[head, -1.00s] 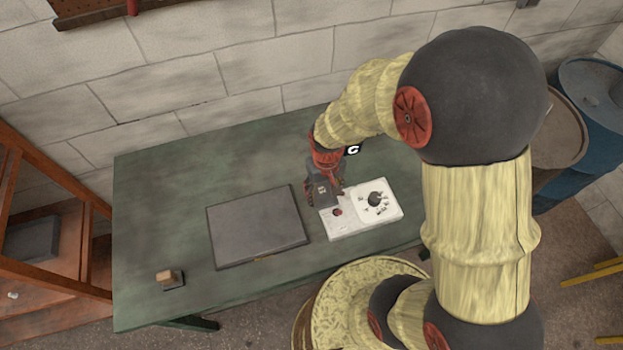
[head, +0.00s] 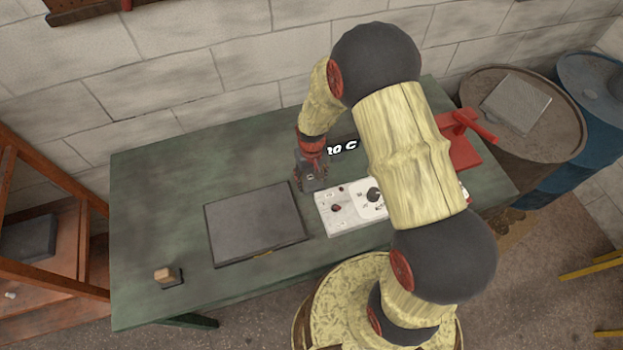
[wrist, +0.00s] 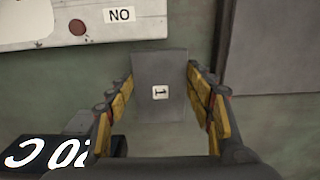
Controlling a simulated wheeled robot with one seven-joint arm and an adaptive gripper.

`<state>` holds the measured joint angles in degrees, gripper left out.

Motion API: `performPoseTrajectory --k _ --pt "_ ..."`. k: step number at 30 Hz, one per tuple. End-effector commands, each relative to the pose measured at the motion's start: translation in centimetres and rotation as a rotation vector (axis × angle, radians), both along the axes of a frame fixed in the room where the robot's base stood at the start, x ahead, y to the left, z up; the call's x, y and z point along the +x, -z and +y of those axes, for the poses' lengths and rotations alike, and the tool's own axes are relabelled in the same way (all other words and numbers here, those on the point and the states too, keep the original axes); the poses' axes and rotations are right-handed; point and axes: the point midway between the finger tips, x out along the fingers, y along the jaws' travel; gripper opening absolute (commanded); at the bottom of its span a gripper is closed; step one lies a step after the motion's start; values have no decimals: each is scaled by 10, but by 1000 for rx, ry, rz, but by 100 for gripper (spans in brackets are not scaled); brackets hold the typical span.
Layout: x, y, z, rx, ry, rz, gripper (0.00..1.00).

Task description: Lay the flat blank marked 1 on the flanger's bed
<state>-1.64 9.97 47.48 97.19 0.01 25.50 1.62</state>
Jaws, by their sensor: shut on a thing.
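The flat grey blank marked 1 (wrist: 160,72) is between the two yellow-padded fingers of my gripper (wrist: 160,100) in the wrist view, its white label facing the camera. My gripper is shut on it. In the head view my gripper (head: 312,182) is above the green bench, between the dark slab and the white panel; the blank is small there and partly hidden. I cannot tell how far it is above the bench. A red device with a handle (head: 462,150), possibly the flanger, stands on the bench's right end, partly behind my arm.
A dark flat slab (head: 255,225) lies on the green bench (head: 160,190). A white panel with a knob and red button (head: 340,212) is right of it. A small wooden-topped item (head: 165,275) sits front left. Barrels (head: 530,130) stand at right. The bench's back left is clear.

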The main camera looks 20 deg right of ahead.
Motion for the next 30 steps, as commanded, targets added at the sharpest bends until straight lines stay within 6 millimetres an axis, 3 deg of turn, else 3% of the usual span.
performPoseTrajectory --k 12,13,22,30 --pt "1 8 0 0 0 -3 18" --pt "1 7 0 0 0 -2 54" --pt "1 7 0 0 0 -2 71" --pt "1 6 0 0 0 -2 71"
